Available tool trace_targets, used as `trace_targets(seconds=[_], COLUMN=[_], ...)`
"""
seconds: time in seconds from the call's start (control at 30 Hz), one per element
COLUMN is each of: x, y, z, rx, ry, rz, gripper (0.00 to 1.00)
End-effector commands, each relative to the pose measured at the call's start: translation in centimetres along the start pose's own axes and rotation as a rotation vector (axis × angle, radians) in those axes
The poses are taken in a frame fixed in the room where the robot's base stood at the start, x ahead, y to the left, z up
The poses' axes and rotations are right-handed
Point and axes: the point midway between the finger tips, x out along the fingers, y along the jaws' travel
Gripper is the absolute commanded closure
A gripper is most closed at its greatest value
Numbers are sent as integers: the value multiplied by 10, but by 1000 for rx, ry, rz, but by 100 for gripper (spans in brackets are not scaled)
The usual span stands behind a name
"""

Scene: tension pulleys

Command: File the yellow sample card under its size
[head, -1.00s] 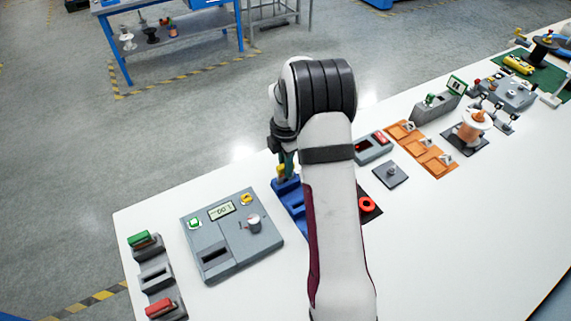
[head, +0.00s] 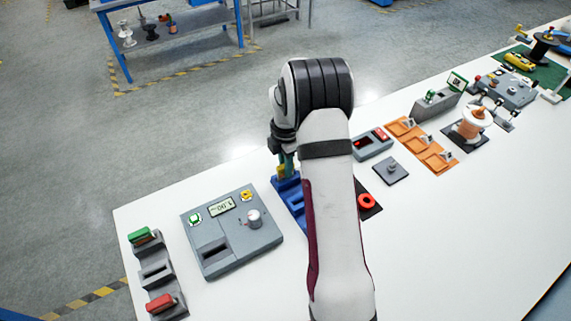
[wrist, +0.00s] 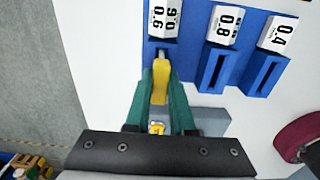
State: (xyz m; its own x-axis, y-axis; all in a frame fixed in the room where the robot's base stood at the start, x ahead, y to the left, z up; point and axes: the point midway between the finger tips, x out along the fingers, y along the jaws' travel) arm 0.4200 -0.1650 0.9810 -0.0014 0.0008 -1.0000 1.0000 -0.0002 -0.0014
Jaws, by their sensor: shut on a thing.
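My gripper (wrist: 160,95) has green fingers and is shut on the yellow sample card (wrist: 160,82). The card stands in line with the slot under the 0.6 label (wrist: 164,18) of the blue rack (wrist: 196,58). Its far end is at the slot's mouth; I cannot tell how far in it sits. The rack also carries labels 0.8 (wrist: 229,22) and 0.4 (wrist: 278,34), each above an empty-looking slot. In the head view my gripper (head: 287,166) is over the far end of the blue rack (head: 290,198), which my arm partly hides.
A grey gauge box (head: 232,234) with a display, knob and slot stands left of the rack. A holder with a green block (head: 140,236) and a red block (head: 160,304) is further left.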

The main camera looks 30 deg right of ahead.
Motion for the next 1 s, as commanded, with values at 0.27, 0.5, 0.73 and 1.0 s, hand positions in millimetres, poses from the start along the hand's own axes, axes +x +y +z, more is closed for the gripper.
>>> trace_targets(seconds=[0.27, 0.5, 0.73, 1.0], x=[5, 4, 4, 3], y=[0, 0, 0, 0], z=[0, 0, 0, 0], rx=[0, 0, 0, 0], ry=[0, 0, 0, -1], rz=[1, 0, 0, 1], gripper=[64, 43, 23, 23])
